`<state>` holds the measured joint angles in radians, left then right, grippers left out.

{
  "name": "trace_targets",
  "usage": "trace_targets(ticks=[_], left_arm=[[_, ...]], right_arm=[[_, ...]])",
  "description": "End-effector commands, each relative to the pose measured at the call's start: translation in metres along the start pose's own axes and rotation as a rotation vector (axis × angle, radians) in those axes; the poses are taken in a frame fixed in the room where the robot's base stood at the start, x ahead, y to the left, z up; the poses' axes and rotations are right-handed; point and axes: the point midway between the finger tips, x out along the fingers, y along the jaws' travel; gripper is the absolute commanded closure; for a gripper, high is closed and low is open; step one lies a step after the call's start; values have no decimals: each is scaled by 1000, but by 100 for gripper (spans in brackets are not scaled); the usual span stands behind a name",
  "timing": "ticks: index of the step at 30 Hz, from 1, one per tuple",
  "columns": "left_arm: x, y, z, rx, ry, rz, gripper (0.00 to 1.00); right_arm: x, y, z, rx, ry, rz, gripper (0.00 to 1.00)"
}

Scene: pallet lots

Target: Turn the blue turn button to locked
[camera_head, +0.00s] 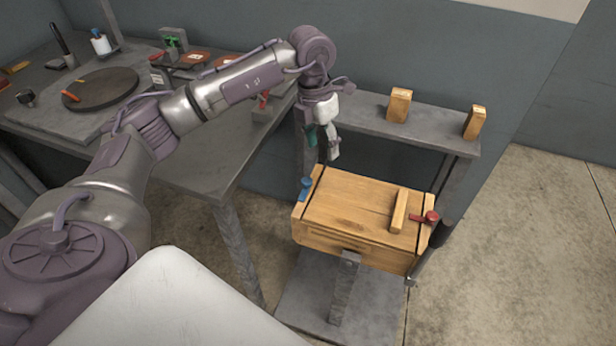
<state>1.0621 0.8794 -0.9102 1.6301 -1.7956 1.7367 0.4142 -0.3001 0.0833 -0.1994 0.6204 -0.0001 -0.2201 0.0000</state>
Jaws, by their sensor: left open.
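The blue turn button (306,188) sits at the left edge of the wooden box (350,205), near its top. A red turn button (430,217) sits at the right end of the same box. My left gripper (322,152) hangs over the back left part of the box, pointing down. It is open and apart from the blue button, a little above and to the right of it in the picture. No held object shows between its fingers. My right gripper is not in view.
A wooden bar (399,210) lies on the box top. Behind it, a grey shelf (365,117) bears two wooden blocks (399,105). The grey table (215,165) on the left holds a dark round disc (100,90) and several small items. The floor on the right is clear.

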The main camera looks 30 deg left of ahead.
Motion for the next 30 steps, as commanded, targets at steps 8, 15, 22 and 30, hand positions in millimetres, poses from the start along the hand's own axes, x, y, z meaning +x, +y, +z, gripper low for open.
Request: trace_targets(ticks=[8, 15, 22, 30], left_arm=[[-5, 36, -12, -55, 56, 121, 44], [41, 40, -15, -52, 57, 118, 44], [88, 45, -17, -53, 56, 116, 44], [117, 48, -17, -51, 52, 116, 44]], right_arm=[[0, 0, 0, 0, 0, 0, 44], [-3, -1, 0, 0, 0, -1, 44], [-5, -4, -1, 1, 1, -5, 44], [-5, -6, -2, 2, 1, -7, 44]])
